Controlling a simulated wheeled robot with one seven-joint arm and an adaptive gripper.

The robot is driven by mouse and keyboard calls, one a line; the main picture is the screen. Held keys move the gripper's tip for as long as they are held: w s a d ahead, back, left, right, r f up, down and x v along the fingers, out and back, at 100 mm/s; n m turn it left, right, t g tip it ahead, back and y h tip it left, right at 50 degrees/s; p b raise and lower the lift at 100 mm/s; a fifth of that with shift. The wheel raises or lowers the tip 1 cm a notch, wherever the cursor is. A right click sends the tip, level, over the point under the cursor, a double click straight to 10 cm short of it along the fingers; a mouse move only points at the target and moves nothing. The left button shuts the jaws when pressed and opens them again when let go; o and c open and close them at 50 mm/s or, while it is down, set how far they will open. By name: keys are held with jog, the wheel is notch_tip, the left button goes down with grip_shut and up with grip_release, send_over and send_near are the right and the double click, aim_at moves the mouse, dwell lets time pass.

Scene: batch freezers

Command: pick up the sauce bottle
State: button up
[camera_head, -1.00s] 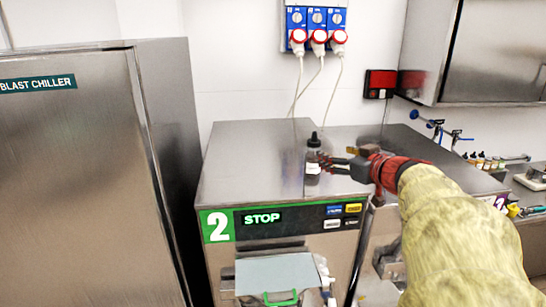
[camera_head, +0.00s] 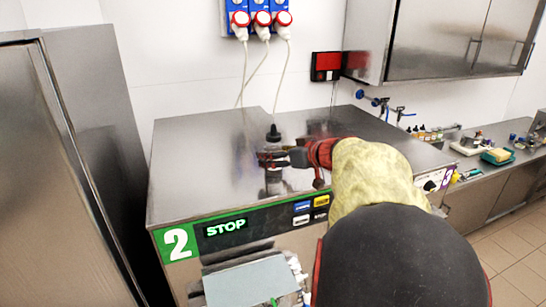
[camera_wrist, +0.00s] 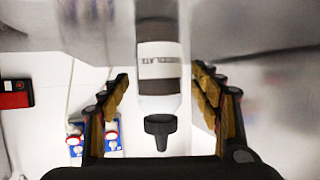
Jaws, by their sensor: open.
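The sauce bottle (camera_head: 273,135) stands upright on the steel top of the machine marked 2. It has a black pointed cap, and my gripper hides most of its body in the head view. In the wrist view the bottle (camera_wrist: 158,85) appears upside down, with a white label and dark contents. My gripper (camera_head: 268,158) is at the bottle's body in the head view. In the wrist view its two fingers (camera_wrist: 161,108) are open, one on each side of the bottle, with gaps between.
The machine top (camera_head: 205,150) is otherwise clear around the bottle. A tall steel cabinet (camera_head: 45,180) stands at the left. A wall cabinet (camera_head: 440,45) hangs at the upper right. Blue sockets with red plugs (camera_head: 262,18) are on the wall behind. Small items crowd the right counter.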

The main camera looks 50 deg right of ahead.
jog(key=shift+x, duration=0.9)
jog(key=shift+d, duration=0.1)
jog(key=c, duration=1.2)
jog(key=shift+r, duration=0.1)
jog(key=shift+c, duration=0.3)
